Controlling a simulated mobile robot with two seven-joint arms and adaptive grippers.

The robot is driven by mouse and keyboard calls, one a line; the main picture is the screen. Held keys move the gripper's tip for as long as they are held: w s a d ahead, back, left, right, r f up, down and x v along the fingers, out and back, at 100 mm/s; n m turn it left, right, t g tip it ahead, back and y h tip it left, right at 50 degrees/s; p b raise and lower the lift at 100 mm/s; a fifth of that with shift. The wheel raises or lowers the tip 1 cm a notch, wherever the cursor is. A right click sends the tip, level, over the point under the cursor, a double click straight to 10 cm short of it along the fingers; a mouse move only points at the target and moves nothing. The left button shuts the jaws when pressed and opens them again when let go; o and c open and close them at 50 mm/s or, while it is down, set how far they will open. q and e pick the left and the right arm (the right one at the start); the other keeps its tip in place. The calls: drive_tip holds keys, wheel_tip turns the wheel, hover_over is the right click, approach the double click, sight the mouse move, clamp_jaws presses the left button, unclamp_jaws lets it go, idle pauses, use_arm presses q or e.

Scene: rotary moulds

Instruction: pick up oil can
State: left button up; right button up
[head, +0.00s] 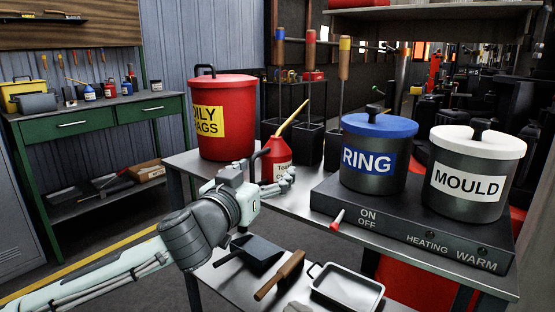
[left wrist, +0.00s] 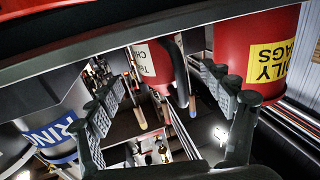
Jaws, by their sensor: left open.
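The oil can (head: 276,155) is red with a white label, a dark handle and a long yellow spout tilted up to the right. It stands on the metal table, just right of the red oily rags bin. My left gripper (head: 280,183) is at the near side of the can, low down, and hides part of its base. In the left wrist view the picture is upside down, and the can (left wrist: 150,68) shows between the two spread fingers of my open left gripper (left wrist: 160,88). I cannot tell whether a finger touches it. My right gripper is not in view.
The oily rags bin (head: 221,120) stands close left of the can. Tools with wooden handles (head: 310,80) stand upright in dark holders behind it. The RING pot (head: 376,165) and MOULD pot (head: 470,185) sit on a heater at right. A lower shelf holds a tray (head: 345,288).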

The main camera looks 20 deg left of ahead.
sight(270, 163)
use_arm(q)
drive_tip(key=shift+w+r, duration=0.15)
drive_tip(key=shift+w, duration=0.3)
drive_tip(key=w+p, duration=0.1)
drive_tip(key=w, duration=0.4)
drive_tip(key=shift+w+d+r, duration=0.15)
drive_tip(key=shift+w, duration=0.3)
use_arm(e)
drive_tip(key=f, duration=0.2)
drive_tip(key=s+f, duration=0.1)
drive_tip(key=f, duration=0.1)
use_arm(q)
drive_tip(key=shift+c, duration=0.4)
drive_tip(key=c, duration=1.2)
drive_tip(key=shift+c, duration=0.4)
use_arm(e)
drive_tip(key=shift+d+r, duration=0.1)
